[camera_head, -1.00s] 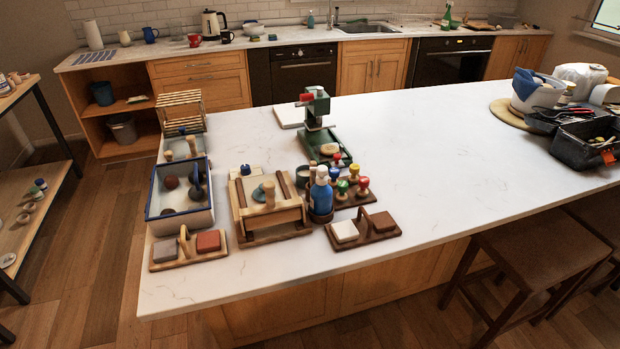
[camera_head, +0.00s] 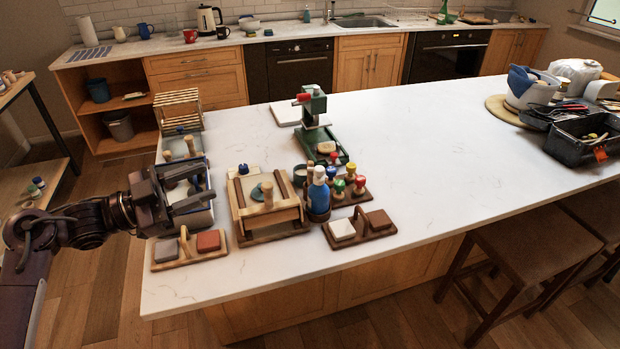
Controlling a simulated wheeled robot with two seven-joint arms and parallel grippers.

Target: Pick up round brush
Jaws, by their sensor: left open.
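My left gripper (camera_head: 197,187) comes in from the left and hangs open over the blue-rimmed white tub (camera_head: 197,219), hiding most of its inside. I cannot clearly make out the round brush; the dark rounded items and the wooden handle that showed in the tub are now largely covered by the gripper. A light wooden handle (camera_head: 190,146) stands up in the small tray just behind the tub. I cannot tell whether the gripper touches anything. My right gripper is not in view.
A wooden box frame (camera_head: 267,217) stands right of the tub, and a board with two blocks (camera_head: 189,254) in front of it. A blue bottle (camera_head: 318,194), several coloured-knob stamps and a green press (camera_head: 314,112) stand further right. The counter's middle is clear.

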